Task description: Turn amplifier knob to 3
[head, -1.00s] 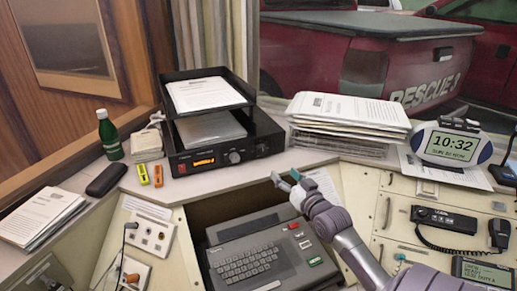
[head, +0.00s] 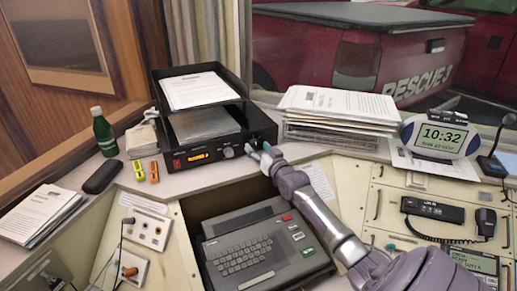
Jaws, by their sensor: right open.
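The black amplifier (head: 206,153) sits on the shelf at the back, under the paper tray, with an orange lit display (head: 199,156) on its front. Its large round knob (head: 228,152) is right of the display; the knob's markings are too small to read. My right gripper (head: 258,151) is open, at the right part of the amplifier's front, to the right of the large knob. Its fingers look empty, and I cannot tell whether they touch the panel. They hide part of the front's right end. My left gripper is not in view.
A black tray with papers (head: 202,91) stands on the amplifier. A paper stack (head: 338,105) lies to the right, behind my arm. A green bottle (head: 104,132) and two highlighters (head: 146,171) are at left. A grey typewriter-like keyboard unit (head: 262,250) sits below in the recess.

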